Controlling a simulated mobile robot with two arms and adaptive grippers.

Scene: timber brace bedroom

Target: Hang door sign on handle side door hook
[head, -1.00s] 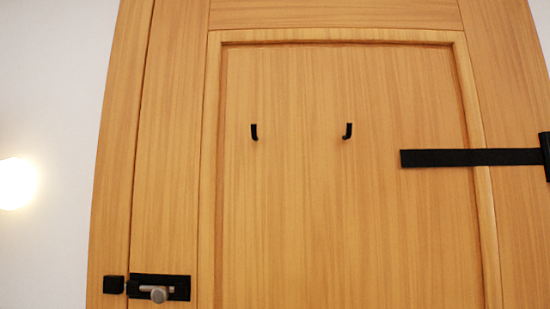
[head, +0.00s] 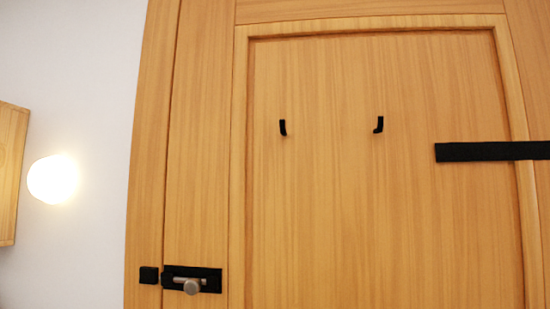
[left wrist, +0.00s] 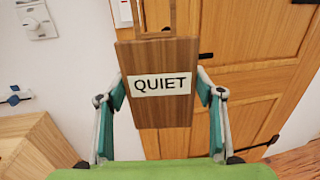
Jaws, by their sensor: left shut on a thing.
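The door sign (left wrist: 158,112) is a brown wooden board with a pale label reading QUIET. A narrow wooden loop rises from its top edge and runs out of the left wrist view. My left gripper (left wrist: 160,90) is shut on the sign, with its teal-padded fingers at the board's two sides. In the head view the wooden door (head: 330,220) carries two small black hooks. The left hook (head: 283,127) is on the side of the latch (head: 192,280). The right hook (head: 378,125) is nearer the hinge strap. Both hooks are bare. Neither gripper shows in the head view.
A black hinge strap (head: 490,151) crosses the door at the right. A lit round lamp (head: 53,180) is on the white wall at the left, beside a wooden edge (head: 10,170). In the left wrist view, wooden furniture (left wrist: 38,150) stands at lower left.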

